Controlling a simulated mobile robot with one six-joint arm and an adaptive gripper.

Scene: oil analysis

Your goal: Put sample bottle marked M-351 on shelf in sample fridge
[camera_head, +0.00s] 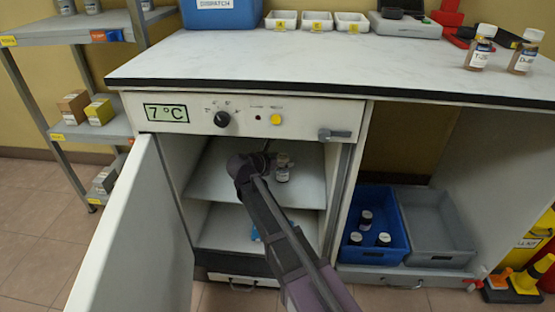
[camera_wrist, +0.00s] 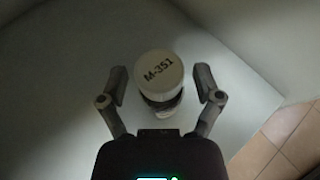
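The sample bottle (camera_head: 282,172) stands upright on the upper shelf (camera_head: 222,182) inside the open sample fridge. Its white cap, marked M-351, shows in the wrist view (camera_wrist: 160,72). My gripper (camera_wrist: 160,82) is open, with one finger on each side of the bottle and a visible gap on both sides. In the head view my arm reaches into the fridge from the front, and the gripper is beside the bottle, its fingers hard to make out. The fridge door (camera_head: 135,235) is swung open to the left.
The fridge panel (camera_head: 245,113) reads 7 °C. A blue crate (camera_head: 375,195) with several bottles and an empty grey crate (camera_head: 435,225) stand right of the fridge. Two bottles (camera_head: 480,48) (camera_head: 523,52) stand on the worktop (camera_head: 300,65). A shelf rack (camera_head: 70,38) is at left.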

